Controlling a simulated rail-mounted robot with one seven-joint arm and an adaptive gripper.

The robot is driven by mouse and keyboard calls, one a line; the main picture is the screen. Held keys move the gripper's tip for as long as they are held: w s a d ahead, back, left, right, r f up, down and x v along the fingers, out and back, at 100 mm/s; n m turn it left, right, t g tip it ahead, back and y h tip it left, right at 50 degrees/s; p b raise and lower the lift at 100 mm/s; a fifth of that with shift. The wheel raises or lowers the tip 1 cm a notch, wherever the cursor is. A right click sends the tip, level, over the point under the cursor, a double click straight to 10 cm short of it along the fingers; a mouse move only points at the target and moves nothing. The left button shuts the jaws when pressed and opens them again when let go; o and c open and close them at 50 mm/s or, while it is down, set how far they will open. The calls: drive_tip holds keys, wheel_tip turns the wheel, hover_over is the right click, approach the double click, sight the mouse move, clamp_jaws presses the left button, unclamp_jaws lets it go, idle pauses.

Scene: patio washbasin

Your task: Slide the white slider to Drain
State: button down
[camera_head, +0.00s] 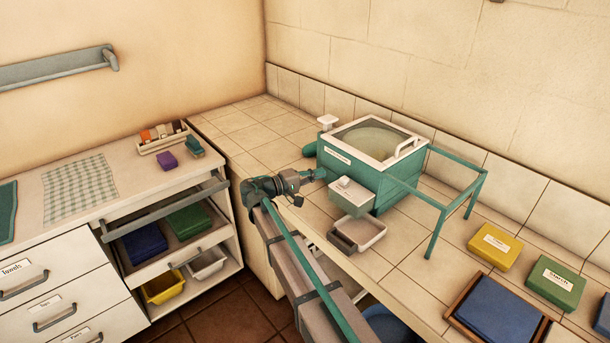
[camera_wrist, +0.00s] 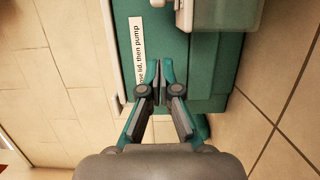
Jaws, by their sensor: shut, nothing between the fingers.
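The teal washer (camera_head: 400,185) stands on the tiled counter, its white-framed lid (camera_head: 413,146) down. A white knob (camera_head: 343,182) sits on the pale box at its front; I cannot tell if it is the white slider. No Drain marking is legible. My gripper (camera_head: 318,174) is close to the washer's left front corner, left of that box. In the wrist view my gripper (camera_wrist: 158,75) is shut and empty over the teal side (camera_wrist: 175,45), beside a label strip (camera_wrist: 138,50) partly reading "lid, then pump". The pale box (camera_wrist: 210,14) shows at the top right there.
A small grey-white tray (camera_head: 358,234) lies below the pale box. A teal frame (camera_head: 455,190) stands to the right, with yellow (camera_head: 495,246) and green (camera_head: 555,282) boxes beyond. A white T-shaped handle (camera_head: 327,120) rises behind the washer. Counter tiles at the left are clear.

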sight(342, 191)
drive_tip(key=s+d+p, duration=0.1)
drive_tip(key=d, duration=0.1)
drive_tip(key=s+d+p, duration=0.1)
drive_tip(key=d, duration=0.1)
drive_tip(key=shift+s+d, duration=0.15)
drive_tip(key=shift+s, duration=0.05)
drive_tip(key=s+d, duration=0.1)
drive_tip(key=s+d+b, duration=0.1)
drive_tip(key=s, duration=0.1)
drive_tip(key=s+b, duration=0.1)
drive_tip(key=shift+s+d+f, duration=0.1)
drive_tip(key=shift+s+d, duration=0.05)
drive_tip(key=shift+d, duration=0.25)
drive_tip(key=shift+a, duration=0.1)
